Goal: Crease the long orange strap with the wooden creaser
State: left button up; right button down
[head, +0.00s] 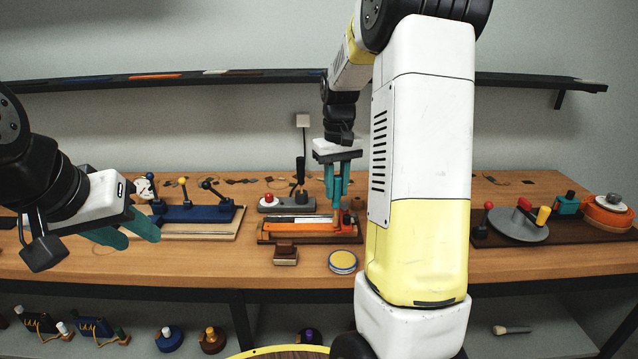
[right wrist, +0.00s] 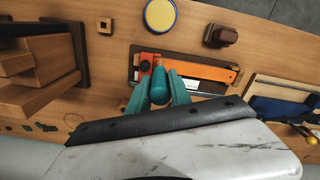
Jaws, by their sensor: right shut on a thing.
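The orange strap (head: 318,227) lies along a dark wooden fixture on the bench; it also shows in the right wrist view (right wrist: 205,69). A red-orange block stands at one end of the fixture. My right gripper (head: 337,203) points down over that end. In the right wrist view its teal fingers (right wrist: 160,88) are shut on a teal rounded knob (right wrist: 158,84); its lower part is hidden. A brown wooden block with a darker top (head: 286,253), possibly the creaser, stands apart in front of the fixture. My left gripper (head: 137,235) hangs empty at the left, fingers apart.
A blue fixture with levers (head: 197,213) stands to the left. A grey disc (head: 518,225) with coloured knobs is at the right. The bench front is mostly clear.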

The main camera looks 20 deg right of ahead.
jog(key=shift+f, duration=0.45)
dwell(0.6)
jog(key=shift+a, duration=0.1)
jog(key=shift+w+a, duration=0.25)
jog(key=shift+a, duration=0.45)
jog(key=shift+w+a, duration=0.2)
jog(key=shift+a, duration=0.5)
jog(key=shift+w+a, duration=0.2)
jog(key=shift+a, duration=0.55)
jog(key=shift+w+a, duration=0.2)
jog(key=shift+a, duration=0.5)
jog(key=shift+w+a, duration=0.2)
jog(key=shift+a, duration=0.55)
jog(key=shift+w+a, duration=0.2)
jog(key=shift+a, duration=0.5)
jog(key=shift+f, duration=0.1)
